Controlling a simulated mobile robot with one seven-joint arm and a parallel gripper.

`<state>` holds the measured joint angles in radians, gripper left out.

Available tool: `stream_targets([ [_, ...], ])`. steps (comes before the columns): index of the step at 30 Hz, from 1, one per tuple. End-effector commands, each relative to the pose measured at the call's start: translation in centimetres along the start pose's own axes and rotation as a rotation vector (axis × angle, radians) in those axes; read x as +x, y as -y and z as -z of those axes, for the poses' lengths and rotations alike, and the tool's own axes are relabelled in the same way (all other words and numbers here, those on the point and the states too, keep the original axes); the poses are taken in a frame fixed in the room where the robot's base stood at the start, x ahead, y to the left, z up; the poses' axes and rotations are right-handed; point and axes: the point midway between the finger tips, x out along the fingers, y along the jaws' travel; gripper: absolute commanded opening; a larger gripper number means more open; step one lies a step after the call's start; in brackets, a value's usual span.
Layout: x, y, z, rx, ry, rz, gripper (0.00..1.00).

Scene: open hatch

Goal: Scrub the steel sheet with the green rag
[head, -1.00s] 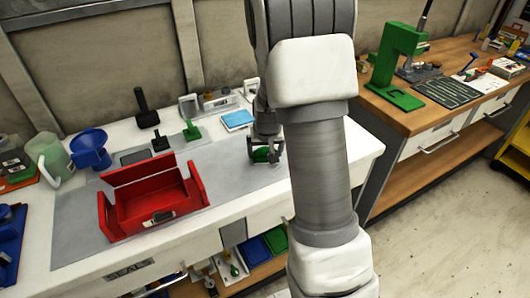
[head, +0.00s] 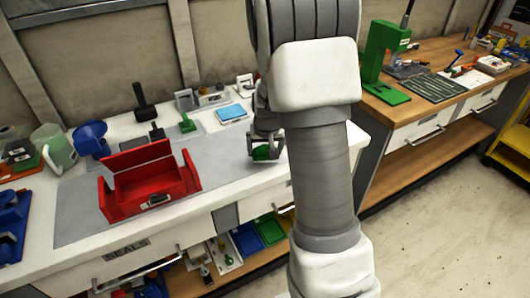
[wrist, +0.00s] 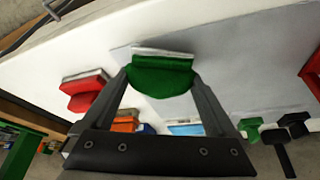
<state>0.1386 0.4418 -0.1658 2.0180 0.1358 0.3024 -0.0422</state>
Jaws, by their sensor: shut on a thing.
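My gripper (head: 264,146) is shut on the green rag (head: 261,153), low over the right end of the grey steel sheet (head: 84,222) on the white bench. In the wrist view the rag (wrist: 162,76) is bunched between the two fingertips, with a pale strip along its far edge. The steel sheet (wrist: 235,60) spreads out beyond and to the right of it. The rag seems to be at or near the sheet's surface; I cannot tell if it touches. My arm hides part of the bench's right end.
A red open tray (head: 150,178) stands on the sheet's middle. A light blue pad (head: 231,113), a green-handled stamp (head: 187,123) and a black-handled tool (head: 144,102) stand behind. A blue funnel (head: 90,140) and green jug (head: 56,148) are at left. The sheet between tray and rag is clear.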

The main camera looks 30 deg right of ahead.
Motion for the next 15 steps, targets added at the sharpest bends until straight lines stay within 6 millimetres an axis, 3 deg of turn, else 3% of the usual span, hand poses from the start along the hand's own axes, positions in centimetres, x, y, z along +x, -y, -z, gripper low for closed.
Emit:
stream_targets([
  [1, -1.0, 0.0, 0.6, -0.001, -0.004, 0.000, 0.40],
  [15, -4.7, 0.0, 2.8, -0.002, -0.005, 0.001, 0.40],
])
